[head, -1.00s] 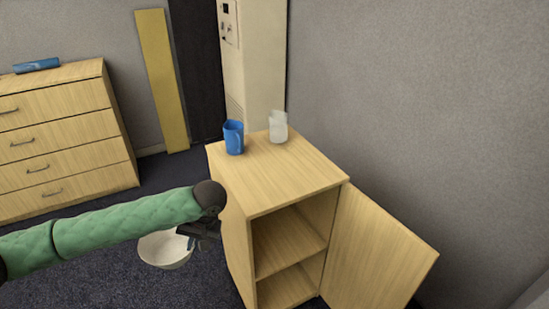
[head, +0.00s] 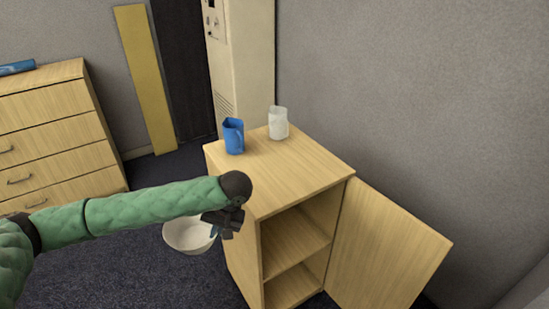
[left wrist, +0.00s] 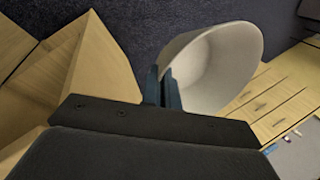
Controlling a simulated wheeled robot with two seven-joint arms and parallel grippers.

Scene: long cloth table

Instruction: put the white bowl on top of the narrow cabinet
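The white bowl (head: 188,236) hangs in the air at the left side of the narrow cabinet (head: 310,165), below the level of its top. My left gripper (head: 215,230) is shut on the bowl's rim. In the left wrist view the bowl (left wrist: 215,65) sits at the tips of the left gripper's fingers (left wrist: 163,88), with its opening facing the camera. The cabinet stands with its door open to the right and two shelf spaces showing. My right gripper is not in view.
A blue mug (head: 233,136) and a white cup (head: 278,122) stand on the far part of the cabinet top; its near part is clear. The open door (head: 385,250) sticks out at right. A wide drawer cabinet (head: 55,130) stands at left.

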